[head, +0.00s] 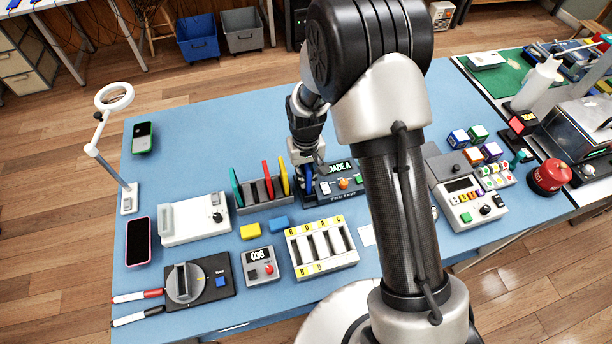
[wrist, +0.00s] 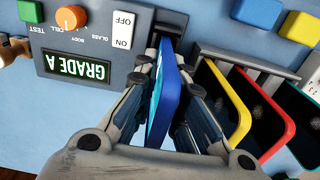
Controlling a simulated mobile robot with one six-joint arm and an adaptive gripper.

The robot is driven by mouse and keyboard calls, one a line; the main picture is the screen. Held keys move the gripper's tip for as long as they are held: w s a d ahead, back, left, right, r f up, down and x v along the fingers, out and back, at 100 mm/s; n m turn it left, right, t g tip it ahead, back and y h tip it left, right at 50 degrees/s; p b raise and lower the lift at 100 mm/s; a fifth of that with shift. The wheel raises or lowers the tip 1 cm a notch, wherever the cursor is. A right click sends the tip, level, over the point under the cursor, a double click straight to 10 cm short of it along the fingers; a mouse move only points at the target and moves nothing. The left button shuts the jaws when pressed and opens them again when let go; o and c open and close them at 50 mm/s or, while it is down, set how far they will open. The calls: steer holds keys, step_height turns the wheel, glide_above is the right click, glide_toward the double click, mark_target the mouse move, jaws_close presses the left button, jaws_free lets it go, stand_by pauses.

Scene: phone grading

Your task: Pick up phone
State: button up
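A blue phone (wrist: 162,108) stands on edge between the two fingers of my gripper (wrist: 168,75) in the wrist view. The fingers lie against its two faces, so my gripper looks shut on it. The phone's far end is at the dark side of the tester (wrist: 90,45), whose display reads GRADE A. In the head view the blue phone (head: 308,181) is a small strip between the tester (head: 335,195) and the rack (head: 262,196). My gripper (head: 307,165) is above it, partly hidden by my arm.
Green, red and yellow phones stand in the rack close beside my gripper. A green-cased phone (head: 142,138) and a pink-cased phone (head: 138,241) lie at the table's left. A slotted white tray (head: 320,246) is in front. The blue table (head: 215,130) is clear behind the rack.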

jaws_close()
steer(key=shift+r, duration=0.1)
